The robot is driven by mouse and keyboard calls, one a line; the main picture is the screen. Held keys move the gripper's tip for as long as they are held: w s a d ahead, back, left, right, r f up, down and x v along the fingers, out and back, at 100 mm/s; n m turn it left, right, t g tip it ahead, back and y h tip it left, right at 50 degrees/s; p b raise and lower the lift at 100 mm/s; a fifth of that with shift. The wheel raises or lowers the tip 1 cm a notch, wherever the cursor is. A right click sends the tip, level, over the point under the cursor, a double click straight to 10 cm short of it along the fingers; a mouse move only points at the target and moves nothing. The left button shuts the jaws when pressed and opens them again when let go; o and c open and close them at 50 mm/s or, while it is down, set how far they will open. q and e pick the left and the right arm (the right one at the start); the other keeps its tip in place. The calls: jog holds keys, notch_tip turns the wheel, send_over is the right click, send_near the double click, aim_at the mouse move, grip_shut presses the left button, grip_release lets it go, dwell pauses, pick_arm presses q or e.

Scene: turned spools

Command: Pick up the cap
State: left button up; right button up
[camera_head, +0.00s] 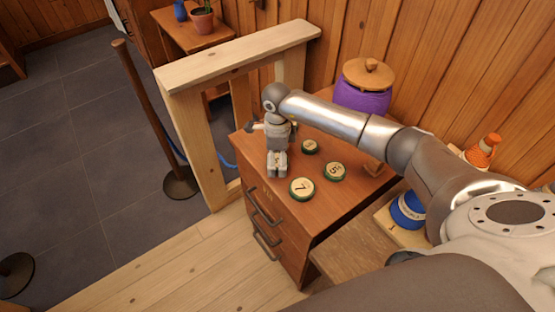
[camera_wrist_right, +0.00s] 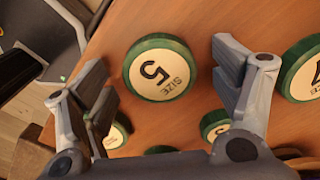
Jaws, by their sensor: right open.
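Several round caps with green rims and cream, numbered tops lie on the wooden cabinet top. In the head view, a cap marked 7 (camera_head: 302,189) lies at the front, a cap marked 5 (camera_head: 335,172) to its right, and a smaller cap (camera_head: 310,147) behind. My right gripper (camera_head: 277,171) is over the cabinet's left part, pointing down. In the right wrist view, its open fingers (camera_wrist_right: 168,82) stand either side of a cap reading SIZE 5 (camera_wrist_right: 160,68), apart from it. Another cap (camera_wrist_right: 303,70) is at the right edge. My left gripper is not in view.
The cabinet (camera_head: 320,215) has a wooden rail frame (camera_head: 235,58) on its left and a plank wall behind. A purple jar with a wooden lid (camera_head: 366,82) stands at the back right. A blue object (camera_head: 408,210) and an orange cone (camera_head: 482,150) are farther right.

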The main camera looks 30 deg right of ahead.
jog(key=c, duration=1)
jog(key=shift+o, duration=0.2)
jog(key=shift+r, duration=0.15)
